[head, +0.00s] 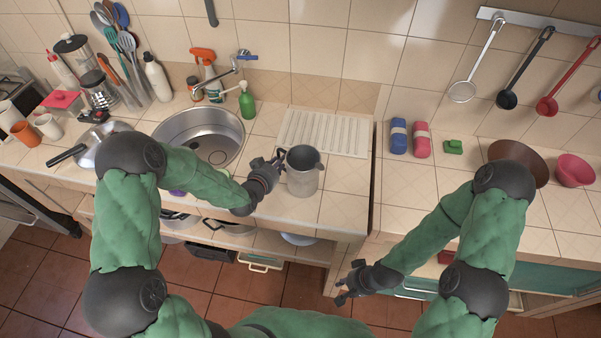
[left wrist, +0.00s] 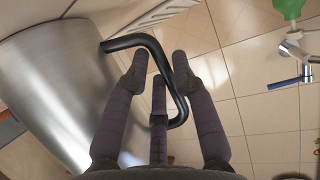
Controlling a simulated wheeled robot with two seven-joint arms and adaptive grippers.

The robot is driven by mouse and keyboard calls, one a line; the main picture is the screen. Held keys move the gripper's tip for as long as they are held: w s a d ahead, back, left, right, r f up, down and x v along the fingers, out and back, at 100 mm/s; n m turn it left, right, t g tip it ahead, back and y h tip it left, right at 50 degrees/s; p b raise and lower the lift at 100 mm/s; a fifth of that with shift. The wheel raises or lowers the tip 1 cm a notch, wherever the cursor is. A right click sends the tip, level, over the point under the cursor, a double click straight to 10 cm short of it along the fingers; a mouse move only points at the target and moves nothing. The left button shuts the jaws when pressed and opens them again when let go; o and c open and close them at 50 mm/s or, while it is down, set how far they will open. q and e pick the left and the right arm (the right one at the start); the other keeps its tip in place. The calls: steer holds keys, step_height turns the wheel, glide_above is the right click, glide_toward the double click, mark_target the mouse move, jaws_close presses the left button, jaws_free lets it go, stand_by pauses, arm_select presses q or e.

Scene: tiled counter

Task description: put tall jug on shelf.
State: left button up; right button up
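The tall jug (head: 302,176), a grey metal cylinder with a black handle, stands on the counter right of the sink. My left gripper (head: 277,164) is at its left side, where the handle is. In the left wrist view the jug's metal body (left wrist: 60,85) fills the left side. Its bent black handle (left wrist: 160,62) passes among the spread fingers of my left gripper (left wrist: 160,85); they are apart, not closed on it. A shelf (head: 275,243) under the counter holds pans and dishes. My right gripper (head: 347,286) is open and empty in front of the counter.
The sink (head: 200,136) and its tap (head: 236,66) lie left of the jug. A white drainboard (head: 324,133) is behind it. A green soap bottle (head: 247,101) stands by the sink. The counter just right of the jug is clear.

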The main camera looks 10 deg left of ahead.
mark_target(279, 154)
arm_select(q)
steer(key=shift+x, duration=0.85)
steer(key=shift+r, duration=0.1)
jaws_close()
steer(key=shift+r, duration=0.45)
step_height(279, 154, up, 3)
steer(key=shift+w+f, duration=0.1)
steer(key=shift+f, duration=0.1)
steer(key=s+d+r+p, duration=0.1)
steer(key=s+r+p, duration=0.1)
steer(key=s+r, duration=0.7)
steer(key=s, duration=0.5)
steer(key=shift+d+r, duration=0.25)
